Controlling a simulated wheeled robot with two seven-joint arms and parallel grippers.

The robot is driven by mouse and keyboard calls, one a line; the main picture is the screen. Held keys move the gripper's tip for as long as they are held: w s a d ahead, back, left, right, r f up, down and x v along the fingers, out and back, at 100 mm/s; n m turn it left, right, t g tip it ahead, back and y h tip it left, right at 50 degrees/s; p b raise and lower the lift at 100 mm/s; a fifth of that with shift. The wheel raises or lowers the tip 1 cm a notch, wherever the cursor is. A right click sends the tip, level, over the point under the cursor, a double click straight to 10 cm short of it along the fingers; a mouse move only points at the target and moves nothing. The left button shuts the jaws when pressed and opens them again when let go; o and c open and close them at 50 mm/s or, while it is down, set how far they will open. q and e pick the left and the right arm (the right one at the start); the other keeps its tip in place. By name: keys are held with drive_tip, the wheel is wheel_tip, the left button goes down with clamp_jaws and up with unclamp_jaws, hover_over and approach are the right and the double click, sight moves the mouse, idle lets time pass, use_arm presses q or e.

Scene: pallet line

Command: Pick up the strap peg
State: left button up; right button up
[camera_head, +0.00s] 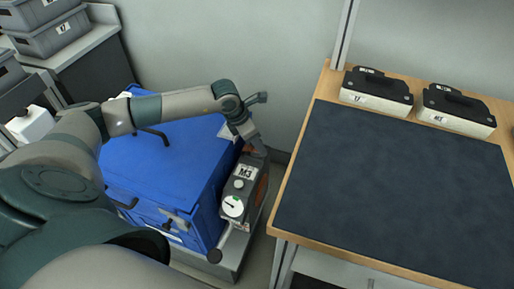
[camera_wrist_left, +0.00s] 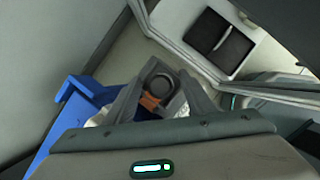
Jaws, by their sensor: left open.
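No part is plainly recognisable as a strap peg. A grey hand-held tool marked M3 (camera_head: 240,187), with a round white dial and an orange side, stands beside the blue crate (camera_head: 165,185). My left gripper (camera_head: 258,150) is at the tool's upper end, its fingertips hard to make out in the head view. In the left wrist view, the open fingers (camera_wrist_left: 165,100) flank a dark round part with an orange piece (camera_wrist_left: 151,102). Whether they touch it I cannot tell. My right gripper is not in view.
A wooden bench with a dark mat (camera_head: 390,190) stands to the right. Two black-topped boxes, one left (camera_head: 376,93) and one right (camera_head: 456,110), sit at its back edge. Grey bins (camera_head: 45,30) are stacked at the upper left. A wall is close behind the crate.

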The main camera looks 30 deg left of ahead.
use_arm(q)
clamp_jaws()
drive_tip(key=shift+r, duration=0.2)
